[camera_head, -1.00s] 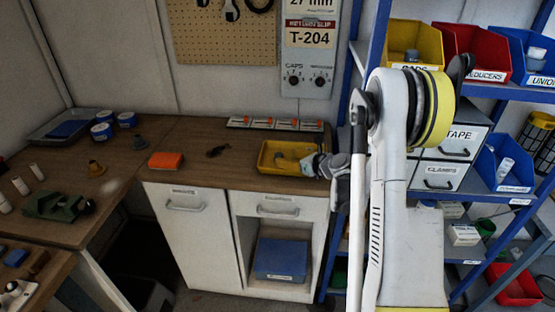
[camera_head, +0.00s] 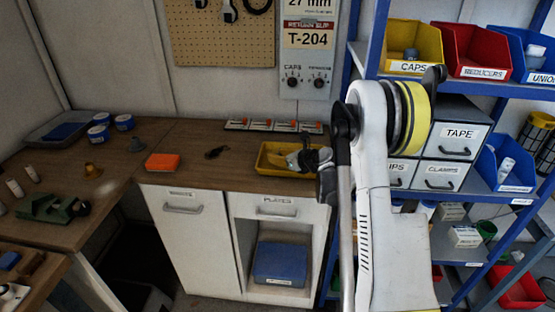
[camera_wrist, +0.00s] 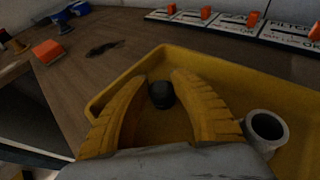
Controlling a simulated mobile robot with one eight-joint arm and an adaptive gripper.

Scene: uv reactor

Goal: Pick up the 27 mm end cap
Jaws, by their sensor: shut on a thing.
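My gripper (camera_wrist: 158,110) is over the yellow tray (camera_wrist: 105,100), with a small dark grey cap (camera_wrist: 161,94) between its yellow fingertips. The fingers are shut on this cap; its size cannot be read. A grey hollow round fitting (camera_wrist: 267,130) is in the tray beside the right finger, apart from the held cap. In the head view my gripper (camera_head: 303,160) is at the tray (camera_head: 264,162) on the wooden bench, and its fingertips and the cap are too small to make out.
An orange block (camera_head: 162,162) and a small dark item (camera_head: 215,152) lie left of the tray. A row of white plates with orange switches (camera_head: 272,125) stands behind it. The blue shelf rack (camera_head: 373,35) with bins is close on the right.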

